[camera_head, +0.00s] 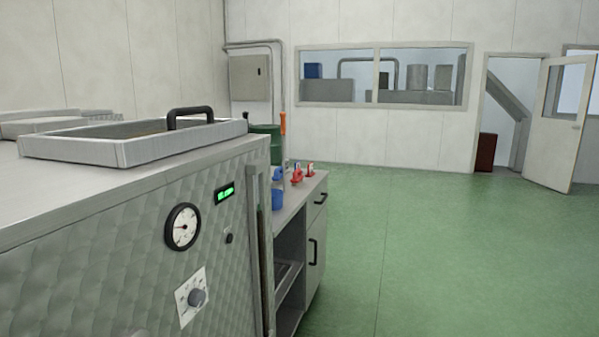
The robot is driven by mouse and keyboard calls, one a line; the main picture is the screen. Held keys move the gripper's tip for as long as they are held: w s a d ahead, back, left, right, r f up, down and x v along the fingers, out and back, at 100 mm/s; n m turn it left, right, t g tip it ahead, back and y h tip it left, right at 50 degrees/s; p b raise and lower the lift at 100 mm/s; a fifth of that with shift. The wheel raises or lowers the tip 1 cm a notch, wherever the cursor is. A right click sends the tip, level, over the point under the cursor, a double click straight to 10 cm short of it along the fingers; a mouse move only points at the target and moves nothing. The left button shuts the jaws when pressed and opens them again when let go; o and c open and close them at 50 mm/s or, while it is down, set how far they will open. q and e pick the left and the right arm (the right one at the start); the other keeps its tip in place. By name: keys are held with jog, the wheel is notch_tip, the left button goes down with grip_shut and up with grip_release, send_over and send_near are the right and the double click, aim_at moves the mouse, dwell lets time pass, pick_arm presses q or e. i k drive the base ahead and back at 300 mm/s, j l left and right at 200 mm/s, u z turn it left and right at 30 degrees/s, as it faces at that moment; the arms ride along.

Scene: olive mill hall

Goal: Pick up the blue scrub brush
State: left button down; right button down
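I cannot make out a blue scrub brush for certain. A small blue object (278,197) shows at the near end of a grey counter (291,204), partly hidden behind the steel machine, and I cannot tell what it is. Neither of my grippers is in view.
A large steel machine (120,240) with a dial fills the left foreground. Red items (297,176) stand on the counter, and a green drum (272,146) stands behind it. Open green floor (440,250) lies to the right, reaching an open door (558,125).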

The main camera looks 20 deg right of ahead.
aim_at(278, 176)
jog(key=i+l+z, duration=0.15)
jog(key=i+l, duration=0.5)
jog(key=i+l+z, duration=0.15)
jog(key=i+l, duration=0.45)
jog(key=i, duration=0.2)
jog(key=u, duration=3.55)
jog(key=z, duration=3.6)
